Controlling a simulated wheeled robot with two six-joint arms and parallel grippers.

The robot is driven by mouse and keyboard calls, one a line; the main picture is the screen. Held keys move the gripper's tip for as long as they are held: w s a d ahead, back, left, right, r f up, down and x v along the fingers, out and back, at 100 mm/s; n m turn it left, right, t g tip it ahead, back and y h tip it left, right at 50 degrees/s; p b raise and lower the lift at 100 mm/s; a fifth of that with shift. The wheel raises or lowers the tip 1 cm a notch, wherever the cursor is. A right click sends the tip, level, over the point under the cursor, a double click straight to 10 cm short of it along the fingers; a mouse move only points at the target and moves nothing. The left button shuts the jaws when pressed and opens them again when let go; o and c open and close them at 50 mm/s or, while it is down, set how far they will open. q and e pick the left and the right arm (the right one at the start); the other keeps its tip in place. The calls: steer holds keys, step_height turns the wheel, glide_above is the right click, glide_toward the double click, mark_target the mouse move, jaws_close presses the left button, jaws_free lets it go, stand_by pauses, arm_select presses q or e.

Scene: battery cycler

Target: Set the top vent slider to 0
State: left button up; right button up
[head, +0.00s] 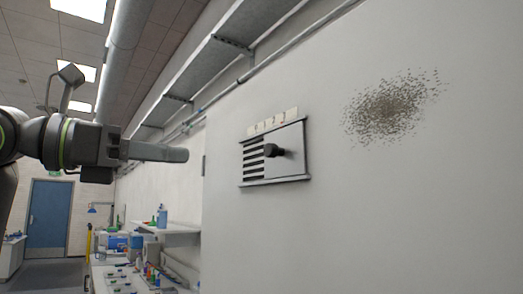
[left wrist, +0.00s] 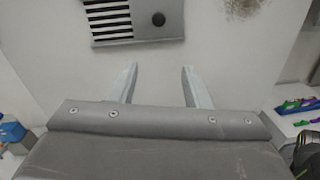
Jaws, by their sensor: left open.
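The vent (head: 247,160) is on the pale wall, with dark slats at its left and a flat grey slider plate (head: 293,160) covering its right part. A dark round knob (head: 271,150) sticks out of the plate. A strip of pale number tags (head: 275,121) runs above the vent; the digits are too small to read surely. My left gripper (head: 185,154) is left of the vent, apart from it. In the left wrist view its two fingers (left wrist: 160,75) are open and empty, with the knob (left wrist: 158,19) beyond them near the top edge. My right gripper is not in view.
A metal shelf or duct (head: 205,65) runs along the wall above the vent. A dark speckled patch (head: 390,106) marks the wall at right. A cluttered bench (head: 135,280) and a blue door (head: 48,213) are at lower left. The wall around the vent is clear.

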arm_select(q)
step_height(320, 180, up, 2)
steer(key=s+r+t, duration=0.1)
steer(key=s, duration=0.2)
steer(key=p, duration=0.7)
glide_toward(267, 150)
steer(key=shift+y, duration=0.3)
steer(key=x, duration=0.7)
steer(key=shift+s+d+r, duration=0.1)
steer(key=shift+d+r, duration=0.1)
steer(key=shift+r, duration=0.15)
steer(key=shift+w+d+f+t, duration=0.15)
steer(key=shift+w+d+t, duration=0.15)
steer(key=shift+w+d, duration=0.2)
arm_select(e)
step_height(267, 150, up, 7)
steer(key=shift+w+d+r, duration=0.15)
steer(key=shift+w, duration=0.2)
arm_select(q)
jaws_close()
